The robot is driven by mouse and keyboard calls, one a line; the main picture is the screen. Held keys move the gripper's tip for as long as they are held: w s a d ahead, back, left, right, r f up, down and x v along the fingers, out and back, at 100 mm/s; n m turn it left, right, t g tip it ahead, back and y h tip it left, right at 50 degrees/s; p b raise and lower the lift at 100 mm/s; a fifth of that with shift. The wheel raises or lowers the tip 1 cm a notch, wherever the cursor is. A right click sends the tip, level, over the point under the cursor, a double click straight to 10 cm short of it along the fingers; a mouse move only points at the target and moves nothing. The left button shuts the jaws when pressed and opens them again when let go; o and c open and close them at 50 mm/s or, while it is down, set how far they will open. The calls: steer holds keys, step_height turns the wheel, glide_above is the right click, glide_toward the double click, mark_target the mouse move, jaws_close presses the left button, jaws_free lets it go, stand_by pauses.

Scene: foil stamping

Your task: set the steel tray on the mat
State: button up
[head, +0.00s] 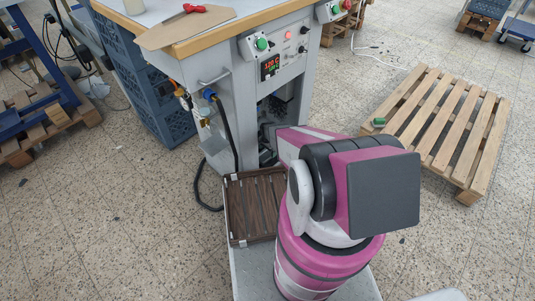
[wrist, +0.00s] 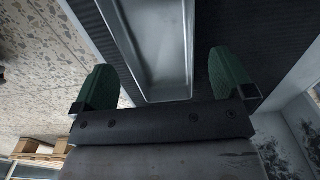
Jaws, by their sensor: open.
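In the wrist view, the steel tray (wrist: 160,55) is a long, shiny, shallow pan running away from my gripper. My gripper (wrist: 165,85) is open, with one green-padded finger on each side of the tray's near end. No finger clearly touches it. A dark ribbed surface, apparently the mat (wrist: 258,38), shows on both sides of the tray. I cannot tell whether the tray rests fully on it. In the head view, my arm hides my gripper, and I cannot make out the tray or the mat.
A grey machine bench (head: 232,100) with a wood-edged top and control panel stands ahead. A brown slatted crate (head: 230,212) is beside my arm. Blue crates (head: 172,112) stand left of the bench. A wooden pallet (head: 440,125) lies right; open floor surrounds it.

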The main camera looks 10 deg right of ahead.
mark_target(268, 155)
step_height(268, 155, up, 9)
steer(key=shift+r, duration=0.15)
stand_by(0.6)
